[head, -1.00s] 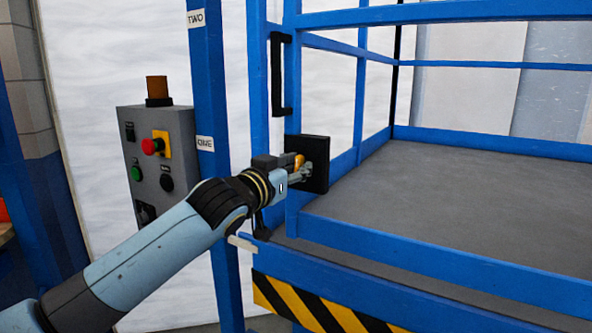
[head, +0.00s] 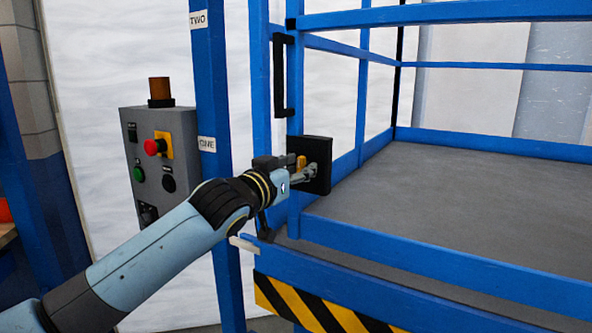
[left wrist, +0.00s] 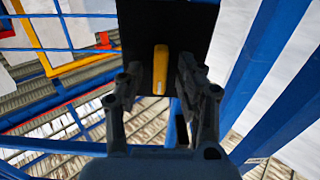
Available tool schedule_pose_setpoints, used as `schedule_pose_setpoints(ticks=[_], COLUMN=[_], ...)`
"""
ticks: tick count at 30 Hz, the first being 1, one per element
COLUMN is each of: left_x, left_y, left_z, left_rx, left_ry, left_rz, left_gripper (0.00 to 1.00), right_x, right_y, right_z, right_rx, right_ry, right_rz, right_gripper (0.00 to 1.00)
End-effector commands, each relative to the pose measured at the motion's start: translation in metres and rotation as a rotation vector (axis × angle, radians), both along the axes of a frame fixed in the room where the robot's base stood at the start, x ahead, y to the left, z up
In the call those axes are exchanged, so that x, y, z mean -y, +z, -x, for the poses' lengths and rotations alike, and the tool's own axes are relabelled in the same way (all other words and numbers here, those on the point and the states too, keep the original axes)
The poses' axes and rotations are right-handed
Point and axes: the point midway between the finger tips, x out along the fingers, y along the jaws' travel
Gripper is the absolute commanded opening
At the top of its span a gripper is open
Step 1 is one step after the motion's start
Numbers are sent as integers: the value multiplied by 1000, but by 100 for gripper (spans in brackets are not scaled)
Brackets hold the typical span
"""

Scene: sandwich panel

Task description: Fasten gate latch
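The yellow latch lever (head: 301,161) stands out from a black plate (head: 319,150) on the blue gate post. In the left wrist view the lever (left wrist: 160,68) points straight up and down against the black plate (left wrist: 200,25). My left gripper (head: 308,174) is at the plate. In the left wrist view its fingers (left wrist: 157,84) are apart, one on each side of the lever, with a gap visible on both sides. The fingers partly hide the latch in the head view. My right gripper is not in view.
A black vertical handle (head: 281,75) is above the latch. A grey control box (head: 150,190) with a red button stands left, beside the blue post (head: 210,100). A grey platform floor (head: 450,200) lies behind blue rails. A striped bar (head: 325,312) is below.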

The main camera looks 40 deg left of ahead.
Motion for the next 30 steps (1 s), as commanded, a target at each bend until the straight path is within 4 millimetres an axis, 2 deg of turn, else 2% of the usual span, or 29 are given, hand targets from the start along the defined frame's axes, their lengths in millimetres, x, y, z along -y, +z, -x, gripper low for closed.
schedule_pose_setpoints(ticks=[5,15,18,24,30], left_x=[1,7,8,9,9], left_y=[-2,-1,-2,-1,0], left_z=[15,89,104,119,120], left_rx=[-3,-4,-4,-2,0], left_ry=[0,-2,-1,0,0], left_rz=[-2,-4,-4,0,0], left_gripper=[37,37,37,37,37], right_x=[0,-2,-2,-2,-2], right_y=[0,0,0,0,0], right_z=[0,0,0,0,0], right_rx=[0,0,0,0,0], right_ry=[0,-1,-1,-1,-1], right_rz=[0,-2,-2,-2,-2], right_gripper=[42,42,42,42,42])
